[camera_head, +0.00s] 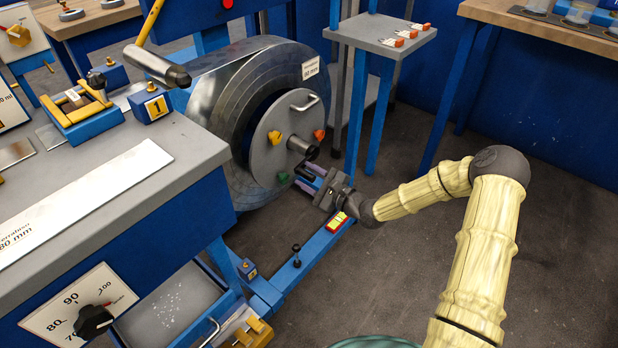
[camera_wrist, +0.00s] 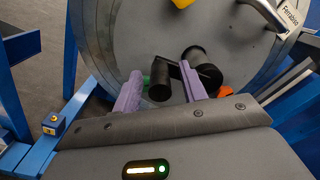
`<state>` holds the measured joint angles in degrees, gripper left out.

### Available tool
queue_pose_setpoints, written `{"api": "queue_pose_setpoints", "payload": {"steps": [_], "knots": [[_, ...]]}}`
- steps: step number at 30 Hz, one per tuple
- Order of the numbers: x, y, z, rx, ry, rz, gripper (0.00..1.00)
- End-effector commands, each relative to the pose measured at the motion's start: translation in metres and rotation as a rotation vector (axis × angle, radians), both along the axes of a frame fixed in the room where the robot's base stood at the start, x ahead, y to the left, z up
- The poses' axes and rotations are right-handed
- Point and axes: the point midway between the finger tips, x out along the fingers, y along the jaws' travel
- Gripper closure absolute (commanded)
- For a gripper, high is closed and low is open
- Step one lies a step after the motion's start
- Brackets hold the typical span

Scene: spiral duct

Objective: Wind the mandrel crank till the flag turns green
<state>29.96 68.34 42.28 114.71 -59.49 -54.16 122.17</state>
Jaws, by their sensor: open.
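The mandrel crank shows in the wrist view as a black hub (camera_wrist: 201,69) with a short dark arm and a black cylindrical handle (camera_wrist: 160,86). It sits in front of the drum's grey round face (camera_head: 270,150). My gripper (camera_wrist: 161,73) is open, its two purple fingers reaching toward the drum, one on each side of the handle, with visible gaps. In the head view, my gripper (camera_head: 308,178) is at the lower right of the drum face, and the handle is partly hidden there. I cannot make out which part is the flag.
A small red-and-yellow block (camera_head: 337,221) sits on the blue rail below my gripper. Yellow (camera_head: 275,138), orange (camera_head: 319,135) and green (camera_head: 283,178) knobs stud the face. A grey workbench (camera_head: 110,150) stands left, a small blue stand (camera_head: 380,35) behind. Floor at right is clear.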

Motion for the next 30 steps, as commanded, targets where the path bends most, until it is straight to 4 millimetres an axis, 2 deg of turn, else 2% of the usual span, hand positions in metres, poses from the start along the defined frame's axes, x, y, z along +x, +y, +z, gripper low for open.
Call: {"api": "queue_pose_setpoints", "payload": {"steps": [2,6,9,24,30], "knots": [[0.000,0.000,0.000,0.000,0.000,0.000,0.58],[0.000,0.000,0.000,0.000,0.000,0.000,0.85],[0.000,-0.001,0.000,0.000,0.000,0.000,1.00],[-0.001,0.000,0.010,0.053,0.069,-0.001,1.00],[-0.005,0.014,0.014,0.099,0.131,0.023,1.00]]}}
